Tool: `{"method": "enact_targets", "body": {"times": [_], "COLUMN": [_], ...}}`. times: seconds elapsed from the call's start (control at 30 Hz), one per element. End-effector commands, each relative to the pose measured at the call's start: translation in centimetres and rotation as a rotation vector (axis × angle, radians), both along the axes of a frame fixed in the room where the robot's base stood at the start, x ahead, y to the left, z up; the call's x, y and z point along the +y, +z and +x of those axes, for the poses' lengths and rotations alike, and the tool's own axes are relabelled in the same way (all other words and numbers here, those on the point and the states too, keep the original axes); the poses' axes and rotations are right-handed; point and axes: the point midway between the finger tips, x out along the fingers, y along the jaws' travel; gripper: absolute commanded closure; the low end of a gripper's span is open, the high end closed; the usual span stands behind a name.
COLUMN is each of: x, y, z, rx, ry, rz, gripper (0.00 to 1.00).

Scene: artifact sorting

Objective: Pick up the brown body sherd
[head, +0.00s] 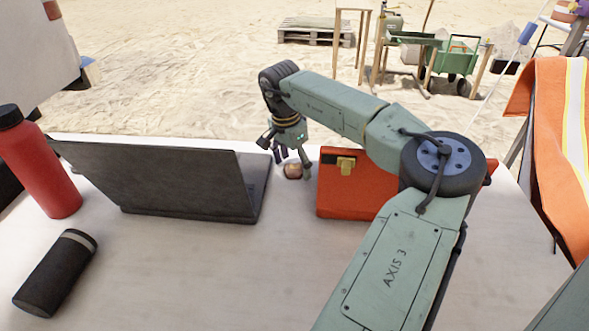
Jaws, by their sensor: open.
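A small brownish, rounded piece (293,172), perhaps the brown body sherd, lies on the white table between the laptop and the orange-red box. It is small and partly hidden by a finger, so I cannot tell its exact shape. My gripper (286,158) is open and points down over the table, with its fingers spread just above and around this piece. I cannot tell whether a finger touches it.
A dark open laptop (165,180) stands close on the left, and an orange-red box (352,185) with a brass latch close on the right. A red bottle (40,165) and a black cylinder (55,272) are far left. The table's front middle (220,280) is clear.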

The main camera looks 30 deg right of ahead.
Motion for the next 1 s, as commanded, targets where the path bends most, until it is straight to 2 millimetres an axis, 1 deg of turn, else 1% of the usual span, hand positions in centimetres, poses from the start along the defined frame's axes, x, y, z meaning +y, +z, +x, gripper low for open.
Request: {"method": "enact_targets", "body": {"times": [0.07,0.77,1.0], "x": [0.0,-0.01,-0.03], "y": [0.0,0.03,0.17], "z": [0.0,-0.02,-0.01], "rx": [0.0,0.001,0.0], "ry": [0.0,0.0,0.0], "rz": [0.0,0.0,0.0], "gripper": [0.29,0.76,0.76]}}
